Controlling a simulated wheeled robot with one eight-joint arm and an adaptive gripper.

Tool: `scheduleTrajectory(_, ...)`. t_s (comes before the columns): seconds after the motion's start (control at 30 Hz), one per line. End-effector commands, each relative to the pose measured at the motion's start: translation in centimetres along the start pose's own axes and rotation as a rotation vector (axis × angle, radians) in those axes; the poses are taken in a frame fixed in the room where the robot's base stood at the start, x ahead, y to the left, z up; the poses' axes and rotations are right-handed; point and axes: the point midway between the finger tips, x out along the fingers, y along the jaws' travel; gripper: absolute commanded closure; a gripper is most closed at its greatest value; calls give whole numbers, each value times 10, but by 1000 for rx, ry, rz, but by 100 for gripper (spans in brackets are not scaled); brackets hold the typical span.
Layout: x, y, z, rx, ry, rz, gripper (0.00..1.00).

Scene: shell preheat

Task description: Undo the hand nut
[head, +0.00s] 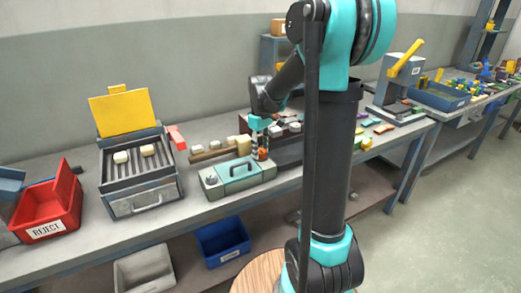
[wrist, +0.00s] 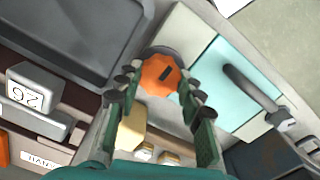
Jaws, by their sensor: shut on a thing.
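The orange hand nut (wrist: 160,75) has a dark slot mark on its face and a grey round rim behind it in the wrist view. It sits at the edge of the pale box with a teal lid and dark handle (wrist: 238,90). My gripper (wrist: 158,92) has its two green fingers on either side of the nut, shut on it. In the head view my gripper (head: 262,138) points down at the back right of the teal-lidded box (head: 238,176), with a bit of orange (head: 262,154) at its tips. The nut's thread is hidden.
A tray with an open yellow lid (head: 122,120) stands left on the bench, holding pale pieces. A red REJECT bin (head: 55,208) is at far left. Blocks and dark racks lie close around my gripper. A blue bin (head: 222,241) is below the bench.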

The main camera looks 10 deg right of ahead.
Motion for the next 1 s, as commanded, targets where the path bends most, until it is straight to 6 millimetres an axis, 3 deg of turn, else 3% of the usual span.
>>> scheduleTrajectory(0.57,0,0,0,-31,0,1,91)
scheduleTrajectory(0.6,0,0,0,-31,0,1,59)
scheduleTrajectory(0.7,0,0,0,-30,0,0,46)
scheduleTrajectory(0.77,0,0,0,-30,0,0,41)
scheduleTrajectory(1.0,0,0,0,-30,0,0,41)
